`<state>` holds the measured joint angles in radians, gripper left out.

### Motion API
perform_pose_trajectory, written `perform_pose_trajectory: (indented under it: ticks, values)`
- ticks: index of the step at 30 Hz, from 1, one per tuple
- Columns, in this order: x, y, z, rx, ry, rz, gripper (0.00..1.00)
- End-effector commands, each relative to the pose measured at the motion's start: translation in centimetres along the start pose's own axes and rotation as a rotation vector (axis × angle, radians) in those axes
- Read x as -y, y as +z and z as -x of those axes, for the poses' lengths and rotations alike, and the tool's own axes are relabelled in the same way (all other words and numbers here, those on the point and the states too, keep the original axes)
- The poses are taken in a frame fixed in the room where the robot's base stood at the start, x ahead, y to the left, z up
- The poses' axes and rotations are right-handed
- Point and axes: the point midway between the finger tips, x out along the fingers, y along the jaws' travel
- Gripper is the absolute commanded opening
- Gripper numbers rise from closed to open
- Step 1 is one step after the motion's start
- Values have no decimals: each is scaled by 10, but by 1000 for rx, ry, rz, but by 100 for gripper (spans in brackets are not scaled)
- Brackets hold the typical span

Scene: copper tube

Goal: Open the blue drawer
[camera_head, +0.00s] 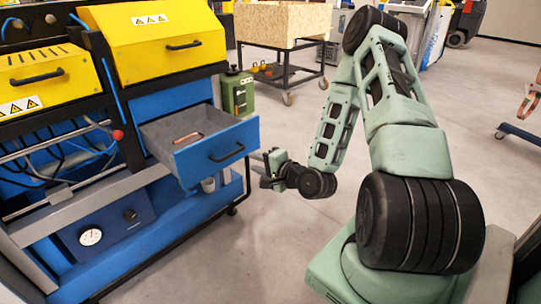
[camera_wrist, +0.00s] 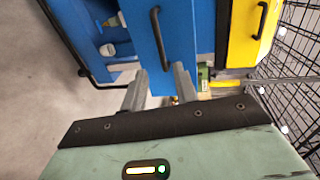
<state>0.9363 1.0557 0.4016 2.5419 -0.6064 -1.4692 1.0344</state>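The blue drawer (camera_head: 218,151) is pulled out from the machine in the head view, and its grey inside shows. A copper-coloured tube (camera_head: 188,138) lies in it. The drawer's black handle (camera_head: 227,152) is on its front, and it also shows in the wrist view (camera_wrist: 159,45). My gripper (camera_head: 266,172) is just to the right of the drawer front in the head view, apart from the handle. In the wrist view its two grey fingers (camera_wrist: 158,85) are spread with a gap between them, and nothing is held. The handle lies beyond the fingertips.
A yellow cover (camera_head: 160,40) with a black handle is above the drawer. A green canister (camera_head: 237,93) stands behind it. A wheeled cart with a wooden box (camera_head: 282,24) is at the back. The floor right of the drawer is clear around my gripper.

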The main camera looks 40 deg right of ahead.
Motion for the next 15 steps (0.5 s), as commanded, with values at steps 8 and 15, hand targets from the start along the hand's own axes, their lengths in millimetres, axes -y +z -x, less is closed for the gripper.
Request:
perform_pose_trajectory:
  ticks: [8, 15]
  values:
    - [4, -1, 35, -3, 4, -3, 30]
    - [2, 0, 50, -2, 2, -2, 30]
